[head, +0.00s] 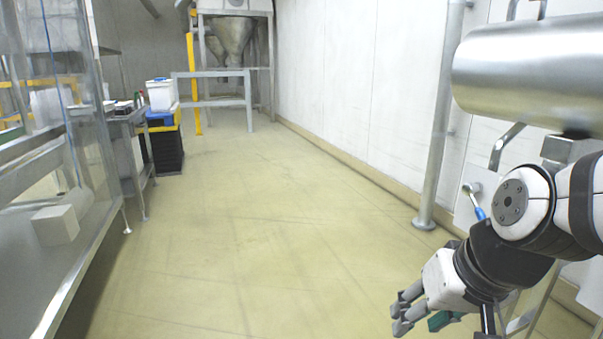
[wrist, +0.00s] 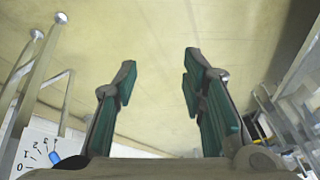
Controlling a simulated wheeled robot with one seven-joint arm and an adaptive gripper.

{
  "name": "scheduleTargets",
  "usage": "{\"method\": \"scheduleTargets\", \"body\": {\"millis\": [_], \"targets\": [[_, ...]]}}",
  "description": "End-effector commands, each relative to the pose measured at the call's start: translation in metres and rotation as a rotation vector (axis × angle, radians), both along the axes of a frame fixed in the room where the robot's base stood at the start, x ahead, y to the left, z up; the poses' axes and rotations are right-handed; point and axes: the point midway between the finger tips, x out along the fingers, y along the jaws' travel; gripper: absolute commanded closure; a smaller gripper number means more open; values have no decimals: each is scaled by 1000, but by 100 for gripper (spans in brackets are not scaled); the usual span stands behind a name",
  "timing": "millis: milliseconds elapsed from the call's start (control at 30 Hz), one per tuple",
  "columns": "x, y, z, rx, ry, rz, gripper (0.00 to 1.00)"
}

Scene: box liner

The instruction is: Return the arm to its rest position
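My gripper (head: 418,312) is at the lower right of the head view, at the end of my bent arm, over the floor. In the wrist view my gripper (wrist: 160,82) shows two fingers with green inner pads, spread wide apart. Nothing is between them except the floor behind. It is open and empty.
A metal bench (head: 95,225) with a pale box (head: 56,224) runs along the left. A steel pipe (head: 437,130) and a large metal cylinder (head: 530,75) are near my arm at right. A dial (wrist: 38,150) shows in the wrist view. The floor (head: 240,240) is clear in the middle.

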Motion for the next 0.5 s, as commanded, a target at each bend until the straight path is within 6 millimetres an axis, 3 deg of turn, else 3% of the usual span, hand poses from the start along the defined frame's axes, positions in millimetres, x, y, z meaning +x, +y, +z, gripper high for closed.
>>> {"method": "scheduleTargets", "body": {"millis": [100,200,500], "targets": [[-57,1,12,-23,97,37,62],[-98,-3,16,-54,176,48,62],[-191,-19,25,-161,355,27,62]]}}
